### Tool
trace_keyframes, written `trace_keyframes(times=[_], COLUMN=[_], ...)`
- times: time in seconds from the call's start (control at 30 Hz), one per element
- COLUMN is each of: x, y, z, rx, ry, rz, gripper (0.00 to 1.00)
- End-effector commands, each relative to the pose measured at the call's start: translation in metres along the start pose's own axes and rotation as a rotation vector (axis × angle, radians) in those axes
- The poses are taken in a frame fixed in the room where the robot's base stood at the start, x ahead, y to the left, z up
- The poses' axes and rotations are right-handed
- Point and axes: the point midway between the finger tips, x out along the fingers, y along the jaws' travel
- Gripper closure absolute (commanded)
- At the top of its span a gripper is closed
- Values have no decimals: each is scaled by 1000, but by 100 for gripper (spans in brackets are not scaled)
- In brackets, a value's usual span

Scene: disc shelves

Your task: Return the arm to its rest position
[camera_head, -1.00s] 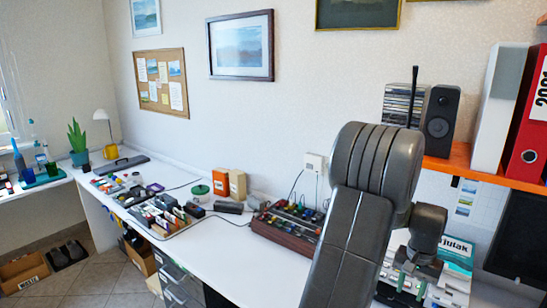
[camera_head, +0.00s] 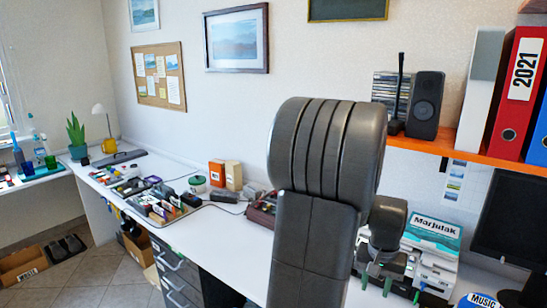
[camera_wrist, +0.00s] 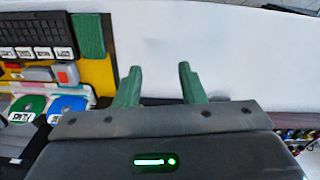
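My arm (camera_head: 320,200) is dark grey. It rises through the middle of the head view and bends over at a thick ribbed joint. My gripper (camera_wrist: 160,70) has two green fingers, spread apart with nothing between them in the wrist view. In the head view its green fingers (camera_head: 376,281) show beyond the arm, at the lower right over the desk. The arm hides part of the desk and wall behind it.
The white desk (camera_head: 215,245) holds a tray of small items (camera_head: 160,208) and a dark red rack (camera_head: 262,210). An orange shelf (camera_head: 440,149) carries a speaker (camera_head: 426,105) and a red binder (camera_head: 517,92). A monitor (camera_head: 515,222) stands at right. The wrist view shows a blue disc (camera_wrist: 66,108).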

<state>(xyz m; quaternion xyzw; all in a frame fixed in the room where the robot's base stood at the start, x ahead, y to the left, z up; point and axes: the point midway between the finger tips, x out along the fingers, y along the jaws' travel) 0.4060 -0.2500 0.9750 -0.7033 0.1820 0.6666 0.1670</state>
Motion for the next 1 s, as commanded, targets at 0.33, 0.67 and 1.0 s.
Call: trace_keyframes(times=[0.33, 0.67, 1.0], x=[9, 15, 15], y=[-35, -52, -54], z=[47, 79, 84], rx=[-112, -184, -195], ry=[31, 52, 56], rz=[-3, -6, -7], gripper=[64, 64, 64])
